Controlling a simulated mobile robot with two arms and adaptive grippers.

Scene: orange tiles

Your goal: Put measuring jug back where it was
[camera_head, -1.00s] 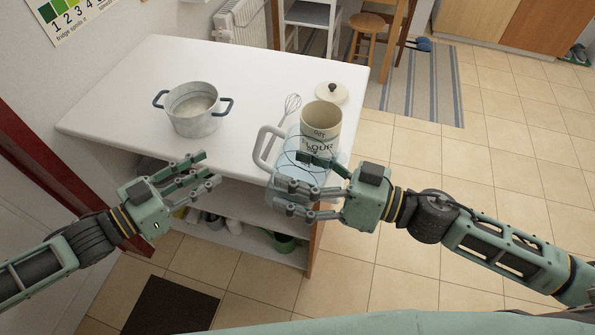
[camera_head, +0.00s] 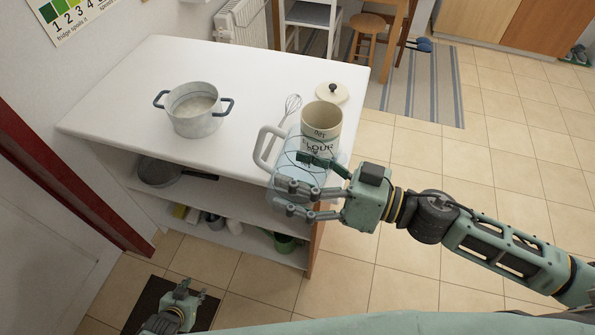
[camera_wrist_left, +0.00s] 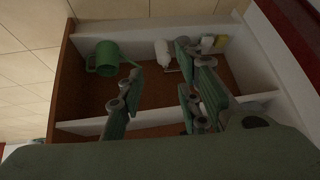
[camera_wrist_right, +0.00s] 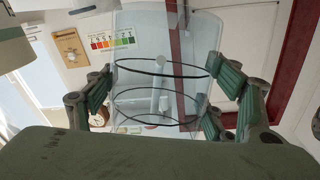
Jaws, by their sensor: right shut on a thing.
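The clear measuring jug (camera_head: 287,163) is at the counter's front right edge, its pale handle to the left, partly in front of the flour canister (camera_head: 321,124). My right gripper (camera_head: 308,186) is shut around its side from the right. The jug also fills the space between the fingers in the right wrist view (camera_wrist_right: 158,85). I cannot tell whether its base touches anything. My left gripper (camera_head: 183,293) is low at the bottom left, over the floor, away from the jug. Its fingers are apart and empty in the left wrist view (camera_wrist_left: 155,95).
A grey pot (camera_head: 194,118) stands on the white counter (camera_head: 150,85). A whisk (camera_head: 291,104) and a cream lid (camera_head: 332,93) lie near the canister. Open shelves below hold a dark pan (camera_head: 160,172) and a green watering can (camera_wrist_left: 107,58). Bare counter surrounds the pot.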

